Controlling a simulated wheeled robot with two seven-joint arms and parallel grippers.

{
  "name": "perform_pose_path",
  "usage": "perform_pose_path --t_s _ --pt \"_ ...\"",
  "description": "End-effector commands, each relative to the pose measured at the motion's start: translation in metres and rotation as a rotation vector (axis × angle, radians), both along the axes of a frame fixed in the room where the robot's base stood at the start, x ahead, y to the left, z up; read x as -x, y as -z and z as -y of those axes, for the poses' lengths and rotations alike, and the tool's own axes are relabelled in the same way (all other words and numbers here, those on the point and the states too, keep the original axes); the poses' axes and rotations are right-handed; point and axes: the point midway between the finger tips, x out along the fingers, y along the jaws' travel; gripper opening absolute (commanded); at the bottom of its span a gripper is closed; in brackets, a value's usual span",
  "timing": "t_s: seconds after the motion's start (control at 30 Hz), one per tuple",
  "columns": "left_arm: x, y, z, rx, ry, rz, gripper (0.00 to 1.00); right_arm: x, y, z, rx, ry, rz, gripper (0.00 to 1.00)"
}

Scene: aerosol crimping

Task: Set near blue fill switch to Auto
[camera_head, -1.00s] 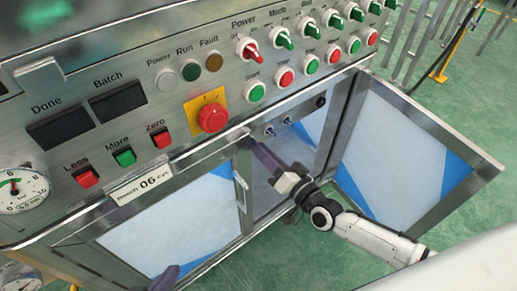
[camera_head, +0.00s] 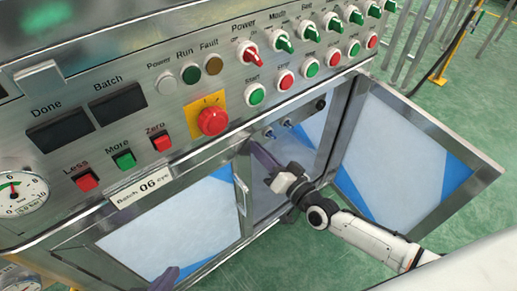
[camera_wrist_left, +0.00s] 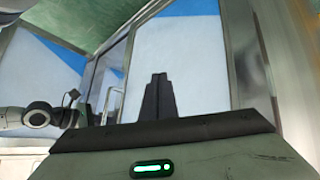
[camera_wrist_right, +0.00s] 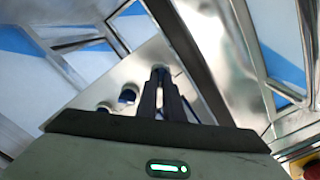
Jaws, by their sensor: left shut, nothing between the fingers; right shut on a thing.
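An open glazed door (camera_head: 405,155) stands to the right of the bay. A closed door with a handle (camera_head: 241,190) is to the left. Above are the red emergency stop (camera_head: 213,121), buttons and upper switches. A black knob (camera_head: 321,103) sits at the bay's right.

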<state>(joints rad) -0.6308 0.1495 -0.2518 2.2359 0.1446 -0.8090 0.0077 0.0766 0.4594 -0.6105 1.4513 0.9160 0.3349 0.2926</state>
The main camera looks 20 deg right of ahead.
Motion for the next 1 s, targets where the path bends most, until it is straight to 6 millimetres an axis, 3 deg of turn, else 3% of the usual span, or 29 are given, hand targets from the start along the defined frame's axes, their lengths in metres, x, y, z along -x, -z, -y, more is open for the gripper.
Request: perform_pose_path --t_s 0.27,1.0 --pt "0.008 -0.006 -0.008 0.002 -0.034 0.019 0.00 0.000 -0.003 -0.001 0.159 0.001 0.057 0.00" --pt "0.016 -0.030 -0.023 -0.003 -0.092 0.089 0.00 0.002 -0.003 -0.004 0.817 0.000 0.294 0.00"
